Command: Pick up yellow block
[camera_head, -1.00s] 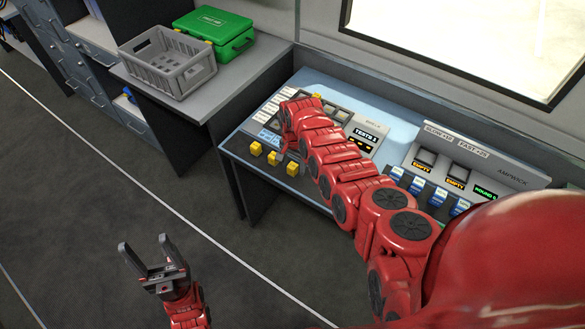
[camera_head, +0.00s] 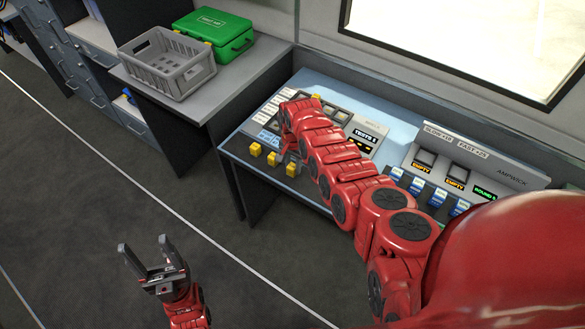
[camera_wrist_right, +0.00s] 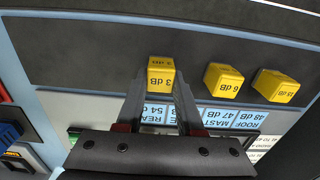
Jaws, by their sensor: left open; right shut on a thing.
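Three yellow blocks show at the front edge of the console. In the right wrist view the block marked 3 dB (camera_wrist_right: 160,78) sits between the fingers of my right gripper (camera_wrist_right: 159,92), which is shut on it. The 6 dB block (camera_wrist_right: 222,80) and a third yellow block (camera_wrist_right: 275,87) stand beside it, apart from the fingers. In the head view the rightmost block (camera_head: 292,169) appears to be the 3 dB one; my right wrist mostly hides the fingers there. I cannot tell whether it is lifted. My left gripper (camera_head: 144,246) is open and empty over the floor.
The console (camera_head: 235,146) carries labelled slots and displays. Blue blocks (camera_head: 418,184) stand in a row at its right. A grey crate (camera_head: 167,62) and a green case (camera_head: 214,34) sit on the side table at the back left. The floor at left is clear.

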